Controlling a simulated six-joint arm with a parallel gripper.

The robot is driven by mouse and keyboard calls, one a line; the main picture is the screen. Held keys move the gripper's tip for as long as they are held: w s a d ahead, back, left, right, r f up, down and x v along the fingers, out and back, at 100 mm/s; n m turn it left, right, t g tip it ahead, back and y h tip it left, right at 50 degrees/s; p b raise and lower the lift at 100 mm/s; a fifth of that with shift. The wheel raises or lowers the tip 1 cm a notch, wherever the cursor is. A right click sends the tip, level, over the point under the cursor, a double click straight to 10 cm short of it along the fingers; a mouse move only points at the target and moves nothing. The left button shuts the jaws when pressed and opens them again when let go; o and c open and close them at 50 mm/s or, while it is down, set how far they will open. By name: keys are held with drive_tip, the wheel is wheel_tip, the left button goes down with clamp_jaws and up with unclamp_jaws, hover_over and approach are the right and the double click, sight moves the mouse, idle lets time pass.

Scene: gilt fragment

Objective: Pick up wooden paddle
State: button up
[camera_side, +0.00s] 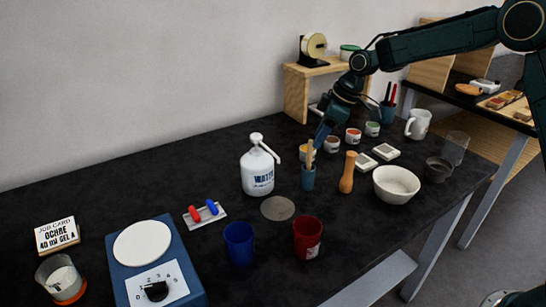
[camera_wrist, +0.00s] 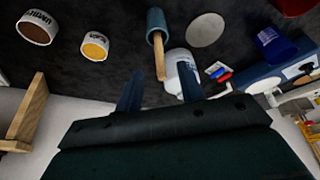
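The wooden paddle (camera_side: 309,154) stands in a small teal cup (camera_side: 308,180), its upper part sticking out above the rim. In the wrist view the paddle (camera_wrist: 160,61) leans out of the teal cup (camera_wrist: 156,22), with its free end toward the space between my fingers. My gripper (camera_side: 320,138) is just above and right of the paddle in the side view, tilted downward. In the wrist view my gripper (camera_wrist: 159,75) shows two spread fingers with nothing clasped between them. Whether either finger touches the paddle cannot be told.
A white water bottle (camera_side: 257,170) stands left of the cup, and a wooden pestle (camera_side: 347,172) stands right. A white bowl (camera_side: 396,184) and small pigment pots (camera_side: 332,145) are nearby. A grey disc (camera_side: 278,208), blue cup (camera_side: 239,242) and red cup (camera_side: 307,237) sit in front.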

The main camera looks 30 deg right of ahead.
sight(309, 156)
drive_tip(key=shift+x, duration=1.6)
drive_tip(key=shift+x, duration=2.55)
drive_tip(key=shift+c, duration=0.5)
clamp_jaws()
